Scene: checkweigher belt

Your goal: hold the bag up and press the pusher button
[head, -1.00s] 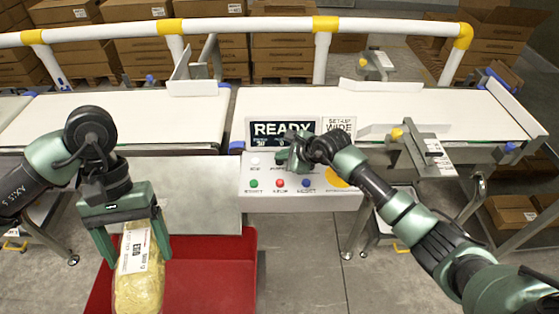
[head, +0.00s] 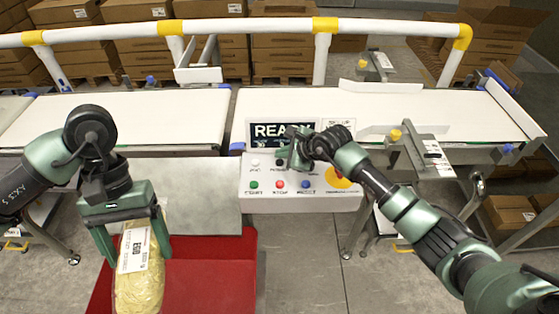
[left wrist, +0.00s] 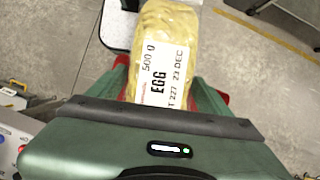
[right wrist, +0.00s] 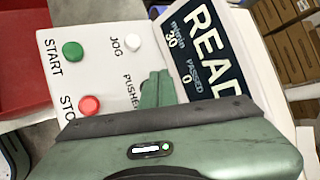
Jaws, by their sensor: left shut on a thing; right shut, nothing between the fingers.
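My left gripper (head: 125,230) is shut on a clear bag of yellow pasta (head: 140,280) with a white label. The bag hangs upright over the red bin; in the left wrist view (left wrist: 165,55) its label reads EGG, 500 g. My right gripper (head: 292,160) is shut and empty at the control panel (head: 340,203), by the word PUSHER. In the right wrist view its fingertips (right wrist: 157,90) cover the spot beside that word, so the pusher button is hidden. I cannot tell whether they touch it. The pusher plate (head: 198,75) stands at the belt's far edge.
The panel also has a white JOG button (right wrist: 132,42), a green START button (right wrist: 72,52) and a red STOP button (right wrist: 89,106). The display (head: 283,130) reads READY. A red bin (head: 215,285) stands below the panel's left. The belts (head: 140,115) are empty.

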